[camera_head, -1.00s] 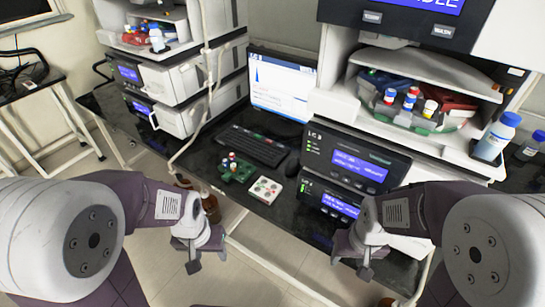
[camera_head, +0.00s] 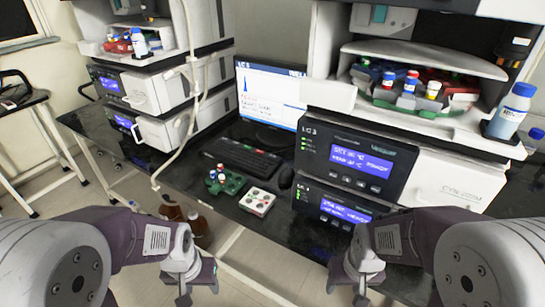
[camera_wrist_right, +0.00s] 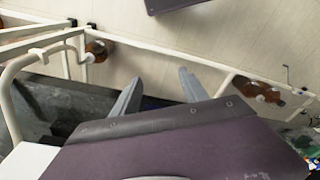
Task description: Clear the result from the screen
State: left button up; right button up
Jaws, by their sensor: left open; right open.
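The screen (camera_head: 268,97) stands at the back of the black bench in the head view. It is lit and shows a plot with a tall blue peak and lines of text, too small to read. A white pad with several round buttons (camera_head: 257,201) lies near the bench's front edge. A black keyboard (camera_head: 240,157) lies before the screen, with a dark mouse (camera_head: 285,177) to its right. My left gripper (camera_head: 190,288) and right gripper (camera_head: 358,288) are both open and empty, in front of the bench. The right wrist view (camera_wrist_right: 160,88) shows two spread fingers with nothing between.
A green vial rack (camera_head: 224,182) sits left of the pad. Stacked instruments (camera_head: 352,165) stand on the right, another stack (camera_head: 150,90) on the left. A blue-capped bottle (camera_head: 511,112) sits on the right stack. Brown bottles (camera_head: 197,225) stand low, left of the bench front.

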grip_shut()
dwell(1.6)
